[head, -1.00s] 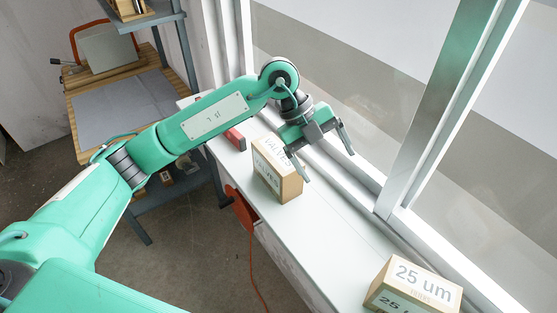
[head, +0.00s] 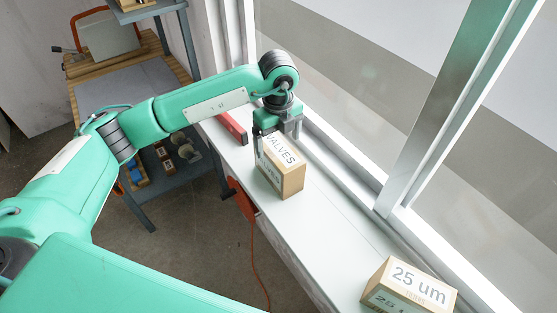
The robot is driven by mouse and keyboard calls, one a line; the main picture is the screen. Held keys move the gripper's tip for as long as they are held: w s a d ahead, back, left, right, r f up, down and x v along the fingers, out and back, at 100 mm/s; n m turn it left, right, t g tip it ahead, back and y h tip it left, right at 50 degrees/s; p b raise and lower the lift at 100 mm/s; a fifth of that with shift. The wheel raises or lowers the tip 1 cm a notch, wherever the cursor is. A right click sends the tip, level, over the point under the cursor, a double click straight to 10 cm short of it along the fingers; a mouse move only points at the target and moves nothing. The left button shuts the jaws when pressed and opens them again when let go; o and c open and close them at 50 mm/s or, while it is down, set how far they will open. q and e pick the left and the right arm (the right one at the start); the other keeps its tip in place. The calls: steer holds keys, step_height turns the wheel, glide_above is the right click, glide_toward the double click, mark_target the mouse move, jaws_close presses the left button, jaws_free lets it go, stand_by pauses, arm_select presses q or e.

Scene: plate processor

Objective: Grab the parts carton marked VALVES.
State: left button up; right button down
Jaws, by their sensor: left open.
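One finger hangs along the carton's left side and covers part of the front label. My right gripper is out of view.
A second carton, marked 25 um (head: 408,287), stands on the sill (head: 325,235) at the lower right. The window frame (head: 385,200) runs along the sill's right side. A red object (head: 232,128) lies behind the VALVES carton. A workbench (head: 125,85) stands at the back left.

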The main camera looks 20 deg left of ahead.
mark_target(279, 149)
arm_select(q)
steer(key=shift+s+f+p, duration=0.15)
steer(key=shift+f+p, duration=0.3)
steer(key=shift+p, duration=0.05)
steer(key=f, duration=0.1)
steer(key=f+p, duration=0.2)
steer(key=f, duration=0.1)
steer(key=shift+s+d, duration=0.15)
steer(key=shift+s, duration=0.1)
steer(key=shift+f, duration=0.25)
steer(key=c, duration=1.3)
steer(key=shift+w+r, duration=0.1)
steer(key=shift+c, duration=1.1)
